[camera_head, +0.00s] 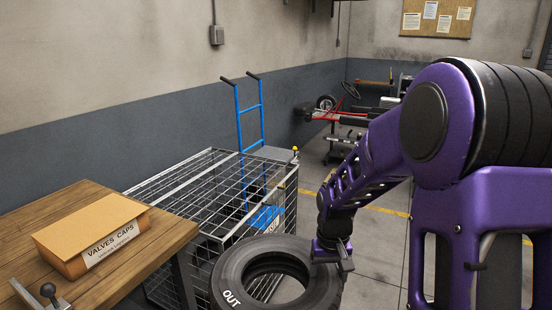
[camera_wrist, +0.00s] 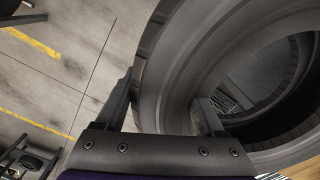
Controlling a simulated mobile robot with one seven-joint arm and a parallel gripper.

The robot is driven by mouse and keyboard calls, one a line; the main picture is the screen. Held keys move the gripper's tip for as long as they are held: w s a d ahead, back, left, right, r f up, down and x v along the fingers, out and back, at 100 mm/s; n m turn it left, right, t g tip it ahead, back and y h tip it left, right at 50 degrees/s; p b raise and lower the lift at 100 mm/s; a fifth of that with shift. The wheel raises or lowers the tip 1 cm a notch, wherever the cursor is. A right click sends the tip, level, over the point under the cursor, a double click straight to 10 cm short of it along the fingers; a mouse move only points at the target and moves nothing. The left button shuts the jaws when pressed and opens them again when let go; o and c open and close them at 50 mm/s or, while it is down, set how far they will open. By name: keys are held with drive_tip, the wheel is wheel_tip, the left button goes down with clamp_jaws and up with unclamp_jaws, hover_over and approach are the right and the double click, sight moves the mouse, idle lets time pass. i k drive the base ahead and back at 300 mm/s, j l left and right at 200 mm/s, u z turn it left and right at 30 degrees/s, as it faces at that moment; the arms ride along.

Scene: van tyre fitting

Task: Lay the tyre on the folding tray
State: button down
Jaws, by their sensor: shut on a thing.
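The tyre (camera_head: 230,275) is black with "OUT" in white on its sidewall. It shows low in the middle of the head view, in front of the wire cage. My gripper (camera_head: 342,262) is shut on the right side of its wall. In the wrist view the tyre (camera_wrist: 190,60) fills the right half, with one finger outside the tread and one inside the bore, so my gripper (camera_wrist: 165,110) pinches the wall between them. The tyre looks held in the air, its sidewall facing upward and tilted. I cannot make out the folding tray for certain in either view.
A wooden bench (camera_head: 160,240) with a "VALVES CAPS" box (camera_head: 90,235) stands at the left. A wire cage (camera_head: 180,190) is behind the tyre, with a blue hand truck (camera_head: 238,115) beyond it. Open concrete floor (camera_head: 385,250) lies to the right, with a yellow line.

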sight(274, 154)
drive_tip(key=i+l+z, duration=0.15)
drive_tip(key=z, duration=0.25)
drive_tip(key=i+z, duration=0.7)
drive_tip(key=i, duration=0.5)
drive_tip(key=i+u, duration=0.1)
drive_tip(key=i, duration=1.25)
drive_tip(key=i+l+u, duration=0.1)
drive_tip(key=i, duration=1.2)
drive_tip(key=i+u, duration=0.25)
drive_tip(key=i, duration=0.15)
drive_tip(key=i+u, duration=0.85)
drive_tip(key=u, duration=0.25)
drive_tip(key=i+u, duration=0.2)
drive_tip(key=u, duration=0.25)
drive_tip(key=i+u, duration=0.25)
drive_tip(key=u, duration=0.2)
